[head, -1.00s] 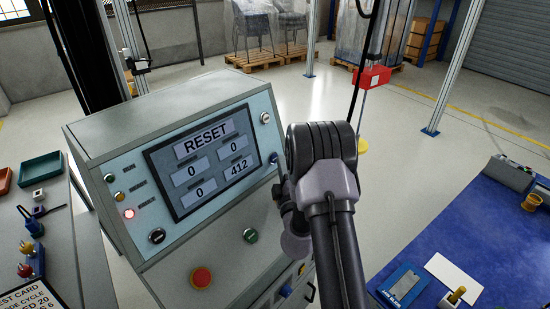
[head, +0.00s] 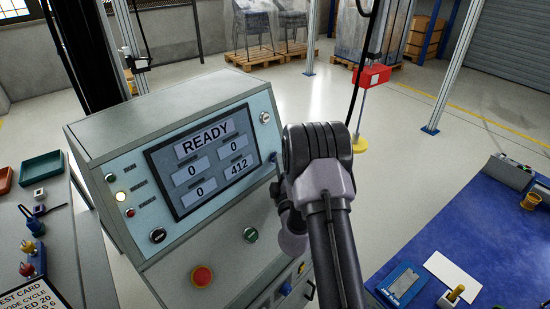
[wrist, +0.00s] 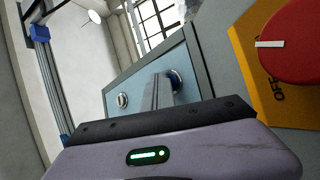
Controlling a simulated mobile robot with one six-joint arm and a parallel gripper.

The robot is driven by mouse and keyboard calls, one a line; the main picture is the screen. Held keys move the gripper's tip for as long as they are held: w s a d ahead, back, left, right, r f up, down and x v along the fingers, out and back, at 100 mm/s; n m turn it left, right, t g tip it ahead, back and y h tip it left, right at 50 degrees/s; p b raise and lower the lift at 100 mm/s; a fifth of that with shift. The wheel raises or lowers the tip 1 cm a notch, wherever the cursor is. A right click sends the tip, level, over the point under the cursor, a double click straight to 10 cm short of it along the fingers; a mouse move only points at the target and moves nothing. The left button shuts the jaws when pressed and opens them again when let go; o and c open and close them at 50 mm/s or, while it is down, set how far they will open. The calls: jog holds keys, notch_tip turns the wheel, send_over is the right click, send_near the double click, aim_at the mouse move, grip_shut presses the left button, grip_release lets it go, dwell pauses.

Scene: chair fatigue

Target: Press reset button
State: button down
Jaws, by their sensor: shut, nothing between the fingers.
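The control panel (head: 130,170) is a grey console with a light blue face. Its screen (head: 205,160) reads READY, with 0, 0, 0 and 412 below. A small blue button (head: 273,157) sits right of the screen, close to my arm. Which button is the reset one is not readable. My gripper (wrist: 163,90) is shut and empty in the wrist view. Its fingers point at the panel face, their tips beside a dark button with a metal ring (wrist: 176,78); I cannot tell if they touch. In the head view my arm hides the fingers.
A red stop button (head: 202,276), a green button (head: 250,234) and a black knob (head: 157,235) are on the console. A red rotary switch (wrist: 295,40) on a yellow plate is close at right in the wrist view. A blue mat (head: 450,230) lies at right.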

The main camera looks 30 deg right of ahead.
dwell(0.3)
jog(key=shift+s+d+r, duration=0.2)
jog(key=shift+s+d, duration=0.05)
jog(key=shift+s, duration=0.5)
jog(key=s, duration=0.1)
jog(key=s+d, duration=0.1)
jog(key=s, duration=0.1)
jog(key=s+r, duration=0.1)
jog(key=shift+s+d+r+b, duration=0.1)
jog(key=shift+s+d+b, duration=0.15)
jog(key=shift+d+b, duration=0.1)
dwell(0.4)
